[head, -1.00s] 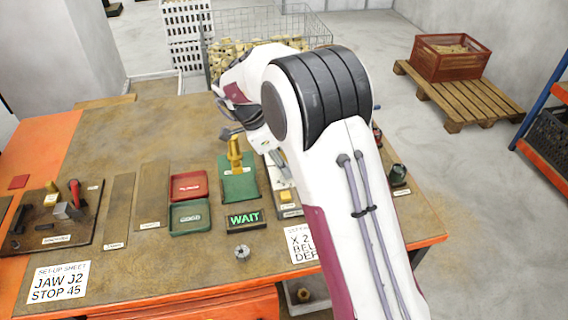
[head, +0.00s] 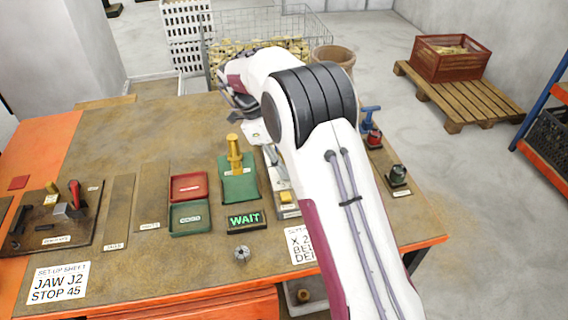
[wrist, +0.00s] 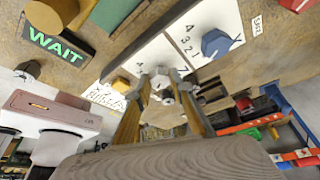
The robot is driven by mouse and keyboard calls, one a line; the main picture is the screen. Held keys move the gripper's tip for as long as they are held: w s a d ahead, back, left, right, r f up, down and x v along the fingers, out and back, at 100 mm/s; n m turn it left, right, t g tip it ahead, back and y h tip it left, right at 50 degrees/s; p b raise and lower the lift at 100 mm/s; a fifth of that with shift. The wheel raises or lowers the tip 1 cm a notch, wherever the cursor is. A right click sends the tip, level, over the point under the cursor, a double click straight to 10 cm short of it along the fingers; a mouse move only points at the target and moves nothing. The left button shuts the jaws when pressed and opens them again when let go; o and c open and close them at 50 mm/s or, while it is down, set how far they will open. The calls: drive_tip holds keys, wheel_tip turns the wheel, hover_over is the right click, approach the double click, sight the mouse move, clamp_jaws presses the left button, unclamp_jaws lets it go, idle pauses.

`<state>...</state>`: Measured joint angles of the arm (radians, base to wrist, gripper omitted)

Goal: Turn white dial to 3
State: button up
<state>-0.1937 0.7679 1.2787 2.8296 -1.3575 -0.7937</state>
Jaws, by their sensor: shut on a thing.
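In the wrist view the white dial (wrist: 161,82) sits between the two fingertips of my gripper (wrist: 164,90), which is shut on it. The dial is on a white panel (wrist: 149,58) with black marks beside it. I cannot read which mark it points at. A blue dial (wrist: 216,43) with a numbered scale is on the adjoining white panel. In the head view my arm covers most of the panel and hides the white dial.
A lit WAIT sign (head: 244,219), a green fixture (head: 240,188) with a brass piece (head: 234,154), and red (head: 188,186) and green (head: 189,217) trays stand left of the panel. A yellow button (head: 286,197) is at its near end. A wire basket (head: 270,35) stands behind the table.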

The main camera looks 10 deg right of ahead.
drive_tip(key=shift+m, duration=0.3)
drive_tip(key=o, duration=1.1)
drive_tip(key=shift+r, duration=0.1)
drive_tip(key=v, duration=1.1)
drive_tip(key=shift+w+r, duration=0.25)
drive_tip(key=shift+r, duration=0.1)
drive_tip(key=shift+a, duration=0.15)
